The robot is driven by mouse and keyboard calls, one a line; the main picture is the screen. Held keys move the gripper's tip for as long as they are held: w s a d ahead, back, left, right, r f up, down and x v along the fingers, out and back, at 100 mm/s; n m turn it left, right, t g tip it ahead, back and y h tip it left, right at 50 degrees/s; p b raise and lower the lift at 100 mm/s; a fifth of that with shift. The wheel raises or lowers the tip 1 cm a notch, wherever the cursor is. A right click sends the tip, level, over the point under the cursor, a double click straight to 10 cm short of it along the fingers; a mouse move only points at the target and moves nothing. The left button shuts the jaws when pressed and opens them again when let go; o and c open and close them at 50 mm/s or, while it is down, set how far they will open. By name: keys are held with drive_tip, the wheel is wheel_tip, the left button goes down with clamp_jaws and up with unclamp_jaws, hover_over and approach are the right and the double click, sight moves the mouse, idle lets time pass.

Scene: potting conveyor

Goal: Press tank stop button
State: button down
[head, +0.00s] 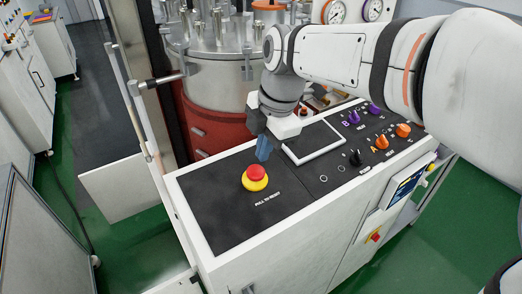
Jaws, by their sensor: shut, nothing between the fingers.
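A red mushroom button on a yellow base (256,177) stands on the dark panel top of the white console (236,275). The words "PULL TO RESET" are printed beside it. My gripper (263,155) points down, with its blue fingertips shut and empty. In the picture it is just above and slightly right of the red button, apart from it. The exact height of the fingertips over the panel is hard to tell.
A blank screen (314,141) lies right of my gripper. Purple knobs (354,117), orange knobs (381,142) and a black knob (355,157) stand further right. A steel tank (212,65) with a red lower part rises behind the console.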

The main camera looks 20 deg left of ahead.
wheel_tip(320, 180, up, 10)
drive_tip(key=d, duration=0.1)
drive_tip(key=shift+d+f+b, duration=0.2)
drive_tip(key=shift+d+b, duration=0.1)
drive_tip(key=shift+d, duration=0.1)
drive_tip(key=d+f+m+t, duration=0.1)
drive_tip(key=d+f+m, duration=0.3)
drive_tip(key=d+m, duration=0.35)
drive_tip(key=d+f+m+t, duration=0.1)
drive_tip(key=d+f+m, duration=0.3)
drive_tip(key=d+m, duration=0.4)
drive_tip(key=s+d+f+m+h, duration=0.1)
drive_tip(key=s+d+f+m, duration=0.2)
drive_tip(key=d+f+m, duration=0.2)
drive_tip(key=s+d+f+m+t+h, duration=0.1)
drive_tip(key=s+d+f+m, duration=0.3)
drive_tip(key=d+m, duration=0.3)
drive_tip(key=shift+s+d+f+m, duration=0.25)
drive_tip(key=shift+d+f+m, duration=0.15)
drive_tip(key=shift+f+m, duration=0.1)
drive_tip(key=c, duration=2.2)
unclamp_jaws()
